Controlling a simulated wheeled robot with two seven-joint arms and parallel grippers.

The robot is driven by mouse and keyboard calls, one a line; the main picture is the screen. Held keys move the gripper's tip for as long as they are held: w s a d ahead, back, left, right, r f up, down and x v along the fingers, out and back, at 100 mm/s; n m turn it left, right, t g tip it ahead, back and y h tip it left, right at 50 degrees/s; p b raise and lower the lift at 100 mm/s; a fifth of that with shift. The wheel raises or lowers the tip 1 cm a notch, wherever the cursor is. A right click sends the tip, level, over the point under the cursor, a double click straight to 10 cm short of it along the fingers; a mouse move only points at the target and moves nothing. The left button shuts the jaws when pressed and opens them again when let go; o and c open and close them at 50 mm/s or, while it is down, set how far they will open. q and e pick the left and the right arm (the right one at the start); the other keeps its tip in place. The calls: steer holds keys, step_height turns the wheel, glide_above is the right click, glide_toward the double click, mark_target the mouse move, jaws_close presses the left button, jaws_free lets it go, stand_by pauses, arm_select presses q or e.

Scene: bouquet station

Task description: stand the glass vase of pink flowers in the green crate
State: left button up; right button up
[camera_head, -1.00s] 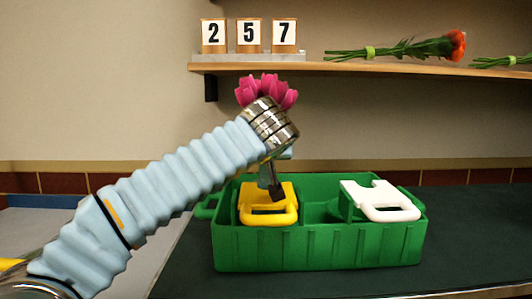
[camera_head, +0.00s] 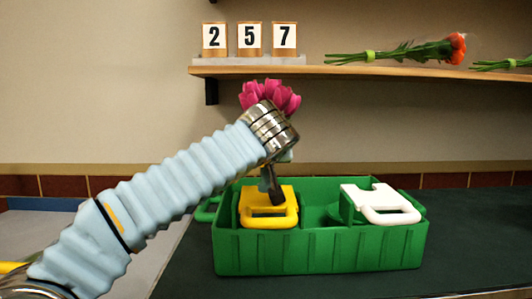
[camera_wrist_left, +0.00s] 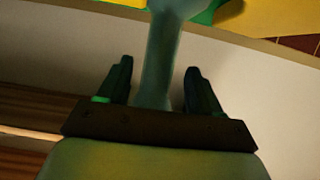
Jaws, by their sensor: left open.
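Pink flowers (camera_head: 270,95) stick up behind my left wrist in the head view. Most of their glass vase is hidden there by the wrist. In the left wrist view, a pale teal glass neck (camera_wrist_left: 160,65) stands between the two spread fingers of my left gripper (camera_wrist_left: 160,85), with a gap on each side. The green crate (camera_head: 318,252) is on the dark counter. The left gripper (camera_head: 273,190) points down over its left part, in front of or above a yellow piece. Whether the vase base rests in the crate is hidden. My right gripper is not in view.
A yellow-handled item (camera_head: 252,207) is at the crate's left and a white-handled item (camera_head: 385,203) at its right. A shelf (camera_head: 400,73) above holds number blocks (camera_head: 250,38) and an orange flower bunch (camera_head: 420,50). The counter (camera_head: 475,245) right of the crate is clear.

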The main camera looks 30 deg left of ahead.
arm_select(q)
steer(key=v, duration=1.4)
steer(key=shift+p, duration=0.3)
steer(key=shift+f, duration=0.1)
